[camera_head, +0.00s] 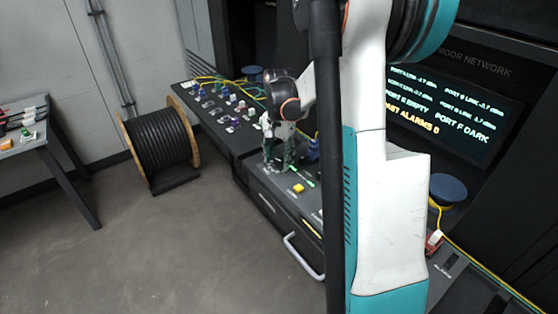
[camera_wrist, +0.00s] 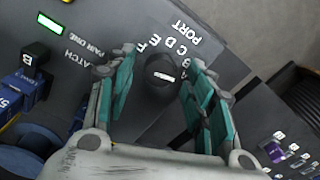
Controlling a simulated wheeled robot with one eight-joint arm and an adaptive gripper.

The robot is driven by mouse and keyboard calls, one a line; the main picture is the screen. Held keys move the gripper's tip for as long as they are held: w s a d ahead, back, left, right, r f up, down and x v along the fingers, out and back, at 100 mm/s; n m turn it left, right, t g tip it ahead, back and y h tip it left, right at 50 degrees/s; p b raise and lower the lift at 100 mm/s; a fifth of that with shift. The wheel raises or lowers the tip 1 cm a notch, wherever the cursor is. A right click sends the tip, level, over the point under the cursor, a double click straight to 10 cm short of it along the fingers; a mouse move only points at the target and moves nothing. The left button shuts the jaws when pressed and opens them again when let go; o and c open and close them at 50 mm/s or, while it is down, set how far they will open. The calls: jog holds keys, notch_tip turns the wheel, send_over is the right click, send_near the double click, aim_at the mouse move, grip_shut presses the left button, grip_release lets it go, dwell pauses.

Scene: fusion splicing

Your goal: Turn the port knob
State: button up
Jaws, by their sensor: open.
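The port knob (camera_wrist: 161,72) is a round black dial with a white pointer mark. In the wrist view it sits on a dark panel beside the printed word PORT and an arc of letters. My gripper (camera_wrist: 160,75) is open, with its two teal-lined fingers on either side of the knob. I cannot tell whether the fingers touch it. In the head view my gripper (camera_head: 279,160) is small, pointing down over the dark console (camera_head: 262,197). The knob is hidden there.
A yellow button (camera_head: 298,188) is on the console nearby. Blue connectors (camera_wrist: 22,92) and a lit green indicator (camera_wrist: 50,23) lie left of the knob in the wrist view. Small coloured parts (camera_head: 232,106) stand on the far bench. A cable reel (camera_head: 158,141) stands on the floor.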

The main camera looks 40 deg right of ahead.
jog(key=shift+f, duration=0.25)
jog(key=c, duration=1.1)
